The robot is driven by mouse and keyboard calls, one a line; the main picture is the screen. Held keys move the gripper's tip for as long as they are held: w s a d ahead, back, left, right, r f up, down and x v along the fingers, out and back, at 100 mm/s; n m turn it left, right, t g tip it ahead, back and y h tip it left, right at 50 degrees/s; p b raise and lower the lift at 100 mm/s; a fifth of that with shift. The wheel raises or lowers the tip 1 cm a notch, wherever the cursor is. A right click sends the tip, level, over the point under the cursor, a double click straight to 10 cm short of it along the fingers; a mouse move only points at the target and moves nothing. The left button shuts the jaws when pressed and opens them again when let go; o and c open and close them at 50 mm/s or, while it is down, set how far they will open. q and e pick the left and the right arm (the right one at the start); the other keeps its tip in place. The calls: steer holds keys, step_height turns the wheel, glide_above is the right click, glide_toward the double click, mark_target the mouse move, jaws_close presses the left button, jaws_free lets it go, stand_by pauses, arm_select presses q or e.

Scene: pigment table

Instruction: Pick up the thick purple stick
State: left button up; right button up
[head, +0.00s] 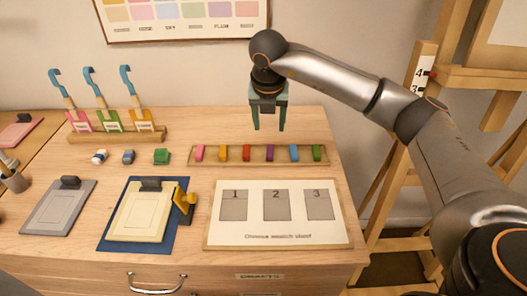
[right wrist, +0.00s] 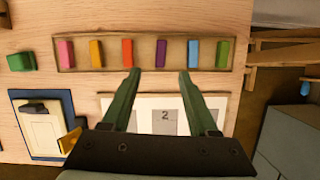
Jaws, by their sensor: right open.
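The purple stick (head: 270,153) stands in a wooden rack (head: 220,161), between the red and blue sticks. In the right wrist view the purple stick (right wrist: 161,53) looks slimmer than its neighbours, and it is the only purple one I see. My right gripper (head: 269,128) is open and empty, pointing down above the table near the rack. In the right wrist view the gap between its fingers (right wrist: 160,74) lines up with the purple stick, and the fingers appear apart from it. My left gripper is out of view.
Pink, orange, red, blue and green sticks (head: 320,153) share the rack. A swatch sheet (head: 279,238) with numbered boxes lies in front. A green block (head: 162,156) is left of the rack. An easel (head: 450,75) stands to the right.

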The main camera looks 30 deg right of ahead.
mark_target(270, 150)
steer(key=x, duration=0.5)
steer(key=p+x, duration=0.1)
steer(key=x, duration=0.5)
steer(key=shift+s+d+f, duration=0.1)
steer(key=shift+s+f, duration=0.05)
steer(key=shift+f, duration=0.05)
jaws_close()
